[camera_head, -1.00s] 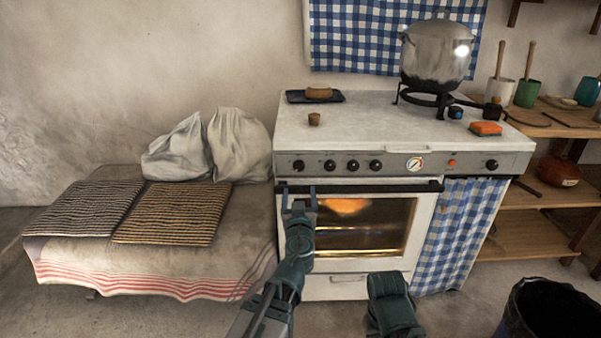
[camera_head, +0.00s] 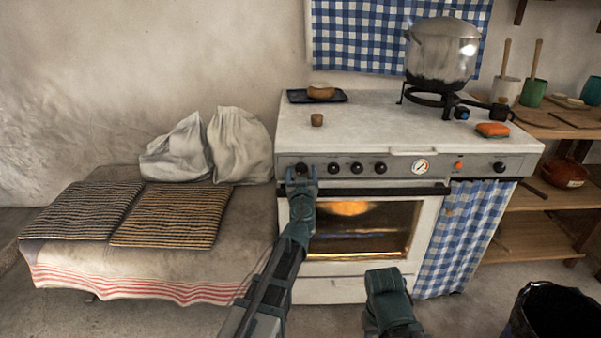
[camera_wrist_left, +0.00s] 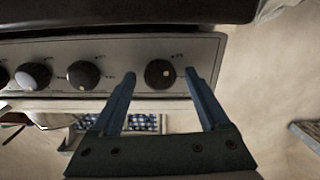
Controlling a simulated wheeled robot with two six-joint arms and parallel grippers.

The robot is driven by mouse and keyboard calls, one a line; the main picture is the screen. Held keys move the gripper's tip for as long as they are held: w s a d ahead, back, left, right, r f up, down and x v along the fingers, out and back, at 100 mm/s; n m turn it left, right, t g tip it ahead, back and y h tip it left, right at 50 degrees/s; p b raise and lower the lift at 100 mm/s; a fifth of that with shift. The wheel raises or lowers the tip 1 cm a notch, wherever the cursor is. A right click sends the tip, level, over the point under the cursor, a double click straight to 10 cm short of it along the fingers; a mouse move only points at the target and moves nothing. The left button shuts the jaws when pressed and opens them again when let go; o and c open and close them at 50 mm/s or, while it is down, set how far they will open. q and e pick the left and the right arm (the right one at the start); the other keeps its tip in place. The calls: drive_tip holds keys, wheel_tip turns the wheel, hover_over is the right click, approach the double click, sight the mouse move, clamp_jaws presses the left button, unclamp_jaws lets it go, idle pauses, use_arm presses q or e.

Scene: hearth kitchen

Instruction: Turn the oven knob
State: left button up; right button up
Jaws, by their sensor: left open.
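The white oven (camera_head: 345,270) has a grey control panel (camera_head: 440,165) with a row of black knobs. The leftmost knob (camera_head: 301,168) is at my left gripper (camera_head: 301,176), which is open in front of it. In the left wrist view this black knob (camera_wrist_left: 159,74) with a pale mark lies between the tips of my open left gripper (camera_wrist_left: 160,76), with a gap on each side. Other knobs (camera_wrist_left: 83,75) show to its left there. My right arm shows low in the head view, but its fingers cannot be made out.
A dark handle bar (camera_head: 390,191) runs just under the panel, above the lit oven window. A large pot (camera_head: 441,50) stands on a burner on top. A bench with striped mats (camera_head: 172,215) is at the left. A dark bin (camera_head: 560,315) is at the lower right.

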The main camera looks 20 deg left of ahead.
use_arm(q)
clamp_jaws()
idle(0.3)
